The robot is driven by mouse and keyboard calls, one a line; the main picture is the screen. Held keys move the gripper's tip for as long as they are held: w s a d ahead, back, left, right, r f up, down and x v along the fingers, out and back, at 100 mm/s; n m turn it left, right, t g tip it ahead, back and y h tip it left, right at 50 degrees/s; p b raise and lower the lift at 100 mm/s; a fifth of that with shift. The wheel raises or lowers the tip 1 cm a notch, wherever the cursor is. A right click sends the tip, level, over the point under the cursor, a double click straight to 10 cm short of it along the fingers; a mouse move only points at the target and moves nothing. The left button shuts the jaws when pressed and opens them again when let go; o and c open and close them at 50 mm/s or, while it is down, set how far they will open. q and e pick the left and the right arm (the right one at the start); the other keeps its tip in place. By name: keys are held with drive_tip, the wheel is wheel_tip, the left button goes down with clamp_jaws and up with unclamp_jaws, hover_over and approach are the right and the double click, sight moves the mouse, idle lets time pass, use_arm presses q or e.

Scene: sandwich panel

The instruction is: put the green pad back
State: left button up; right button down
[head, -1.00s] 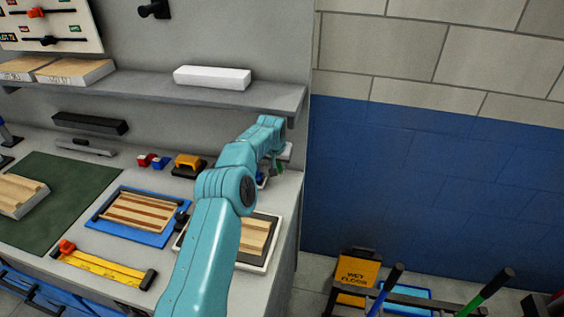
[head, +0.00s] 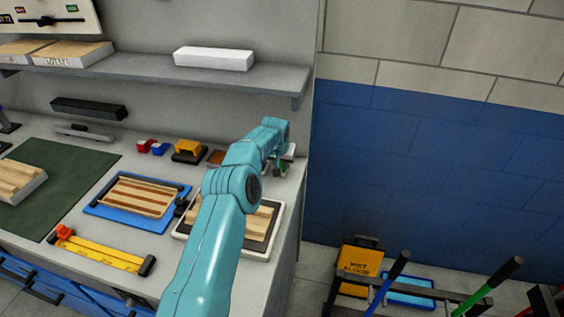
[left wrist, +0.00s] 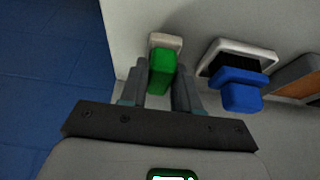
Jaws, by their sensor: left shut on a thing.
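The green pad (left wrist: 161,72) sits between the two fingers of my left gripper (left wrist: 160,82), which is shut on it in the left wrist view. A pale, whitish piece (left wrist: 166,40) shows at its far end; I cannot tell whether the pad touches it. In the head view a bit of the green pad (head: 283,169) shows below my left gripper (head: 279,158), near the bench's right end. A blue pad (left wrist: 239,90) is beside it, at a white-rimmed holder (left wrist: 238,49). My right gripper is out of view.
A framed tray with wooden strips (head: 262,243) lies partly under my arm. A blue tray (head: 155,222), a yellow tool (head: 105,249) and a yellow-and-black block (head: 189,151) lie left. A shelf (head: 150,76) overhangs the bench's back.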

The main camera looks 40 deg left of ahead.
use_arm(q)
drive_tip(key=shift+w+f, duration=0.15)
drive_tip(key=shift+f, duration=0.15)
drive_tip(key=shift+d+b, duration=0.15)
drive_tip(key=shift+b, duration=0.15)
drive_tip(key=shift+f, duration=0.3)
drive_tip(key=o, duration=0.8)
drive_tip(key=shift+o, duration=1.4)
drive_tip(key=shift+r, duration=0.25)
drive_tip(key=b+v, duration=0.3)
drive_tip(key=v, duration=1.3)
